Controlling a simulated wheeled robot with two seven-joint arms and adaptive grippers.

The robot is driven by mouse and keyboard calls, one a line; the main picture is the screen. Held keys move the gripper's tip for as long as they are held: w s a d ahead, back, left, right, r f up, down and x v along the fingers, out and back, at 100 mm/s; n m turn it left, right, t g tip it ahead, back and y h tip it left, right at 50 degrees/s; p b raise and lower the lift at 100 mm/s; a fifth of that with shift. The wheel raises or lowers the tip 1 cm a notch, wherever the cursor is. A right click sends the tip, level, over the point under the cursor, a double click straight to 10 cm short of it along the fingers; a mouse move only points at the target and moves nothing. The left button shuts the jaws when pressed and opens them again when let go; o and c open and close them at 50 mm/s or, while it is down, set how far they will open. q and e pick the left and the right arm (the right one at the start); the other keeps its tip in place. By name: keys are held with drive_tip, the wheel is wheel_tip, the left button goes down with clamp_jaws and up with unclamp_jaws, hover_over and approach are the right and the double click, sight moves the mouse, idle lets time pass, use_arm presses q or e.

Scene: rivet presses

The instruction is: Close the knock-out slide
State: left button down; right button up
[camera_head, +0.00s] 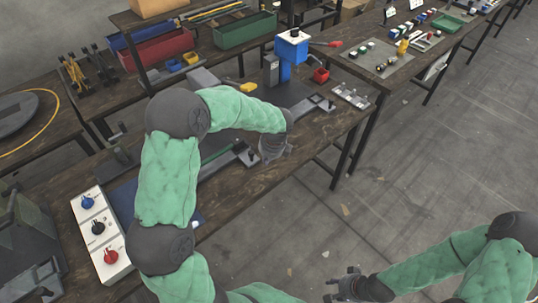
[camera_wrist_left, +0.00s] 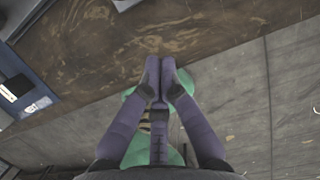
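A low fixture with a dark green strip (camera_head: 217,156) and a black knob (camera_head: 249,155) lies on the wooden bench, partly hidden behind my left arm. It may be the knock-out slide, but I cannot tell its position. My left gripper (camera_head: 270,155) is just right of the knob, over the bench's front edge. In the left wrist view its fingers (camera_wrist_left: 160,65) meet at the tips, with nothing visible between them. My right gripper (camera_head: 337,285) is low, over the floor, away from the bench; its finger opening is unclear.
A blue press (camera_head: 291,48) with a red handle stands at the back of the bench (camera_head: 325,130). A white panel with blue, black and red knobs (camera_head: 97,232) is at the left. Bins (camera_head: 158,48) fill the rear shelf.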

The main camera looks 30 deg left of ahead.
use_arm(q)
drive_tip(key=b+x, duration=0.1)
drive_tip(key=x, duration=0.2)
drive_tip(key=shift+f, duration=0.25)
drive_tip(key=shift+w+a+r, duration=0.15)
drive_tip(key=shift+w+a, duration=0.1)
drive_tip(key=shift+a, duration=0.35)
drive_tip(key=shift+w+a+r, duration=0.1)
drive_tip(key=shift+w+a, duration=0.15)
drive_tip(key=shift+a, duration=0.35)
drive_tip(key=shift+w+a, duration=0.2)
drive_tip(key=shift+a, duration=0.4)
drive_tip(key=shift+r, duration=0.1)
drive_tip(key=shift+w+a, duration=0.2)
drive_tip(key=shift+a, duration=0.25)
drive_tip(key=w+a+p, duration=0.1)
drive_tip(key=a+p, duration=0.1)
drive_tip(key=a, duration=0.2)
drive_tip(key=w+a+p, duration=0.2)
drive_tip(key=a, duration=0.2)
drive_tip(key=w+a+p, duration=0.2)
drive_tip(key=a+p, duration=0.1)
drive_tip(key=a, duration=0.1)
drive_tip(key=shift+a, duration=0.25)
drive_tip(key=shift+w+a, duration=0.35)
drive_tip(key=shift+a, duration=0.3)
